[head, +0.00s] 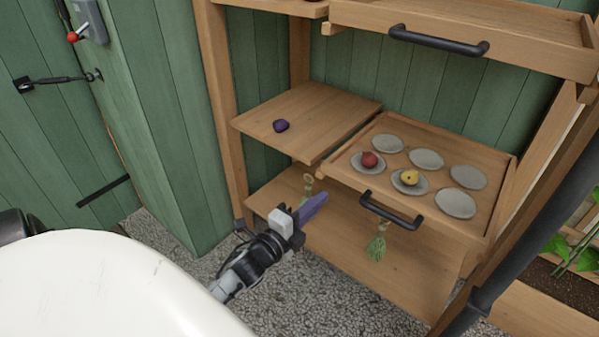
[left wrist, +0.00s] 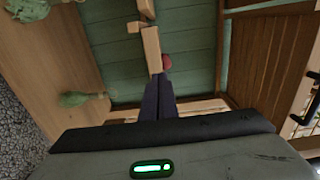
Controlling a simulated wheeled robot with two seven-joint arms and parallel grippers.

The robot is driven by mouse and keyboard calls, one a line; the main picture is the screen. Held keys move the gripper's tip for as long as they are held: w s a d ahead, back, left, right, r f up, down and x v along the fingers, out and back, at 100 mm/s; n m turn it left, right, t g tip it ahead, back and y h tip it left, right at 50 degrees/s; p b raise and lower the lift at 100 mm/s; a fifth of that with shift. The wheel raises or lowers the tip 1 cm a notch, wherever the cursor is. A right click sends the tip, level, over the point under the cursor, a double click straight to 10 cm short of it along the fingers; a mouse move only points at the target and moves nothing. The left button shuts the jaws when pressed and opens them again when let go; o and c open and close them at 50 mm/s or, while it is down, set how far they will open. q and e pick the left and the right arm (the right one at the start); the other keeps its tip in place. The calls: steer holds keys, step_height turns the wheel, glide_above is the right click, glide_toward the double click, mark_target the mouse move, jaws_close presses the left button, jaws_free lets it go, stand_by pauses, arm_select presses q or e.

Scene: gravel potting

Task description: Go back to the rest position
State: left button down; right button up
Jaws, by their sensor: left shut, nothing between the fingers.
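My left gripper (head: 312,208) is shut and empty in front of the wooden shelf unit, between the middle and lower shelves in the head view. Its purple fingers lie closed together in the left wrist view (left wrist: 160,98). My right gripper is in neither view.
A pulled-out tray (head: 345,176) holds several grey saucers, one with a red item (head: 369,160), one with a yellow item (head: 409,177). A purple item (head: 281,125) lies on the middle shelf (head: 315,105). Gravel floor (head: 300,290) is clear in front.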

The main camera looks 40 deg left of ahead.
arm_select(q)
steer(key=s+d+f+n+g+h, duration=0.2)
steer(key=s+d+f+n+g, duration=0.4)
steer(key=s+d, duration=0.5)
steer(key=s+d+f+n+g+h, duration=0.2)
steer(key=s+d+f+n, duration=0.2)
steer(key=s+d+n, duration=0.55)
step_height(320, 180, up, 8)
steer(key=s+g+p, duration=0.1)
steer(key=p, duration=1.3)
steer(key=shift+s, duration=0.35)
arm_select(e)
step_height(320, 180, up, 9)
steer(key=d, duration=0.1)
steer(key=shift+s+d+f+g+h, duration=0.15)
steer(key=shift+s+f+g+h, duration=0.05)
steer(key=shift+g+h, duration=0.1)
arm_select(q)
steer(key=shift+d+m, duration=0.1)
steer(key=shift+m, duration=0.15)
